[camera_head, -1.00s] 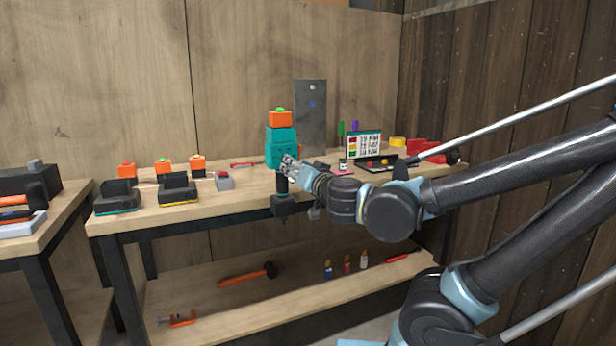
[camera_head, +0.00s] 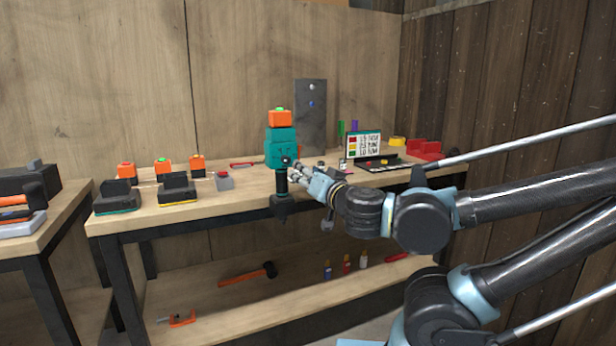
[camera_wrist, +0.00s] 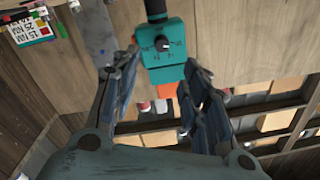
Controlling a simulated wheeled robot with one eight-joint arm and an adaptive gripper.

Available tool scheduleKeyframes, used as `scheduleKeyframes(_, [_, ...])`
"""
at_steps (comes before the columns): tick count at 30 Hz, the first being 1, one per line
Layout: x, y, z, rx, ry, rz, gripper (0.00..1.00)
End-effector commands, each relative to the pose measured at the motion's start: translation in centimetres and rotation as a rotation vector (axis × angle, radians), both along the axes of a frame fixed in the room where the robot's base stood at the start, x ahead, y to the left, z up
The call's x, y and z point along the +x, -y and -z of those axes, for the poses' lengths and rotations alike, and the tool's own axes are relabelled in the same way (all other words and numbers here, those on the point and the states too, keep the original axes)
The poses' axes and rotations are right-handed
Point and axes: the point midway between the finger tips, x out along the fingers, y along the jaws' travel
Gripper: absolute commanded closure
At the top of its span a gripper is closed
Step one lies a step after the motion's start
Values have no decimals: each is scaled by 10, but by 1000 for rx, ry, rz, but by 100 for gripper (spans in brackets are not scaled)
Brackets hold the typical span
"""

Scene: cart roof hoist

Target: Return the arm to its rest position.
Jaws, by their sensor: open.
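My gripper (camera_head: 299,172) is at the front edge of the workbench (camera_head: 240,196), to the right of a teal drill with an orange battery block on top (camera_head: 282,147). In the wrist view the open fingers of my gripper (camera_wrist: 156,100) spread wide on both sides of the drill (camera_wrist: 162,45), with its dial facing me. Nothing is held between the fingers. Whether the fingers touch the drill cannot be told.
Two black chargers (camera_head: 178,188) and several orange batteries (camera_head: 163,167) stand on the left of the bench. A small display board (camera_head: 363,146) and red bins (camera_head: 425,149) are at the right. The lower shelf holds a hammer (camera_head: 247,274) and small bottles. A second table is far left.

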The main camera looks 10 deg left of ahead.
Motion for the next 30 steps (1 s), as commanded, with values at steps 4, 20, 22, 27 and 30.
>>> scheduleKeyframes(4, [0,0,0,0,0,0,58])
scheduleKeyframes(20, [11,-7,-19,14,97,-117,58])
scheduleKeyframes(22, [12,-9,-19,-1,110,-149,58])
scheduleKeyframes(27, [17,-8,-9,-60,114,-219,58])
scheduleKeyframes(30, [21,-5,3,-108,99,-255,58])
